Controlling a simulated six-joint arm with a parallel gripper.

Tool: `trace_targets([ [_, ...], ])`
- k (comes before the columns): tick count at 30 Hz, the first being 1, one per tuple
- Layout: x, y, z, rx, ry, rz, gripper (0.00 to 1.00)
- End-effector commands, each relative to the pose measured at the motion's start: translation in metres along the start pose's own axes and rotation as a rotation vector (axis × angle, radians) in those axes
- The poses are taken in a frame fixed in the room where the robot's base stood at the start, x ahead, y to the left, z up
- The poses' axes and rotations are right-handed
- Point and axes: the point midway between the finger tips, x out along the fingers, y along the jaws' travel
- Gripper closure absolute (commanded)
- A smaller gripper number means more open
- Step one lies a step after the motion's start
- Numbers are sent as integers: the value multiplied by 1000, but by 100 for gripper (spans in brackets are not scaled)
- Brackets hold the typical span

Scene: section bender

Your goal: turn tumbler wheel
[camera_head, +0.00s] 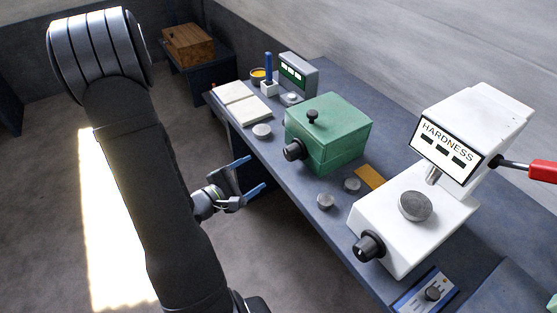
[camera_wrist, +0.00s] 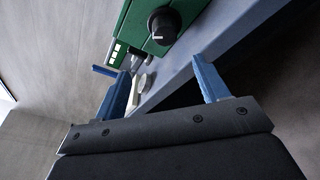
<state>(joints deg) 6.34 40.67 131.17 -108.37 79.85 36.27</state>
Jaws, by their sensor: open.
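No part is marked as a tumbler wheel, so I cannot tell for certain which one it is. A green box (camera_head: 328,134) on the bench has a dark round knob (camera_head: 293,150) on its front side and a small black knob (camera_head: 312,117) on its lid. In the wrist view the dark front knob (camera_wrist: 165,26) shows above and beyond the fingers. A white hardness tester (camera_head: 405,223) carries another dark knob (camera_head: 369,246) low on its front. My gripper (camera_head: 254,175) is open and empty, in front of the bench edge, apart from the green box and its knob.
Grey discs (camera_head: 326,201) and a yellow strip (camera_head: 369,177) lie between the green box and tester. An open book (camera_head: 241,104), a grey disc (camera_head: 262,131) and a small display unit (camera_head: 298,73) are farther back. A red-handled lever (camera_head: 541,171) sticks out at right.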

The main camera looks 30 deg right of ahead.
Motion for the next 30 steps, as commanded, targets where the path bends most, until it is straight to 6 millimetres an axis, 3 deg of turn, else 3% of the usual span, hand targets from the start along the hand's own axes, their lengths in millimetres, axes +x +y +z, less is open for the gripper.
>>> trace_targets([
  [6,-1,10,-31,-363,-151,-78,33],
  [12,-8,11,-47,-579,-220,-160,33],
  [20,0,9,-48,-637,-235,-188,33],
  [30,50,3,-33,-635,-236,-189,33],
])
